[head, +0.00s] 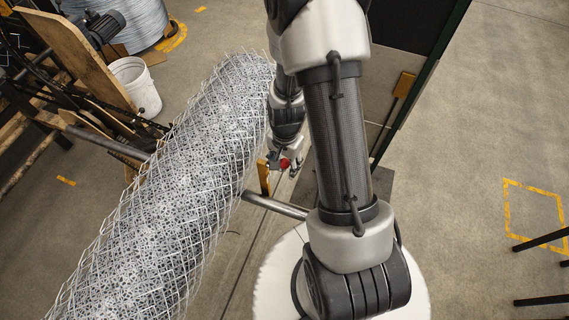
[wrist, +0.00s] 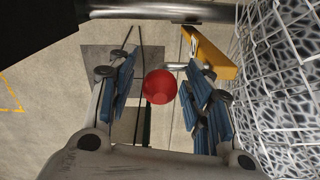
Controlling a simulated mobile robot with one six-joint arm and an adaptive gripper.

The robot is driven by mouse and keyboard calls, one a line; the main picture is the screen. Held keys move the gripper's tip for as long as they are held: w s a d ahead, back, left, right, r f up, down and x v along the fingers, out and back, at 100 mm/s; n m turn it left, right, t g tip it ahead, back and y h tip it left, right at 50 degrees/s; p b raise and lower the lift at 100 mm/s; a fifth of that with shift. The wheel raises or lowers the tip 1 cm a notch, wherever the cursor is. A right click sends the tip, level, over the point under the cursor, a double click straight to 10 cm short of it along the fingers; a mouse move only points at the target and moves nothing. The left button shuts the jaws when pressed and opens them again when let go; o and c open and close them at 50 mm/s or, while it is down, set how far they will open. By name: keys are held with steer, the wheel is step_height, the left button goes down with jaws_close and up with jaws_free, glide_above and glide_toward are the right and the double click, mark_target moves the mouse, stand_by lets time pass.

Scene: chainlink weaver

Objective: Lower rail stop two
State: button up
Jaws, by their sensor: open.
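A red ball-shaped knob (wrist: 160,87) sits between the open fingers of my gripper (wrist: 160,95) in the wrist view, with clear space on both sides of it. A short grey rod runs from the knob toward a yellow bar (wrist: 210,54) just to its right. In the head view the red knob (head: 284,163) shows small beside my gripper (head: 291,166), in front of the yellow bar (head: 264,177). I cannot tell whether the knob belongs to rail stop two. My arm hides part of the area around it.
A large roll of chain-link mesh (head: 175,190) lies close to the left of my gripper; its mesh (wrist: 285,80) fills the wrist view's right side. A grey pipe (head: 275,205) passes nearby. A dark panel (head: 415,70) stands right. A white bucket (head: 137,86) stands at left. Floor at right is mostly clear.

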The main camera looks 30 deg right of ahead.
steer(key=shift+c, duration=0.5)
jaws_close()
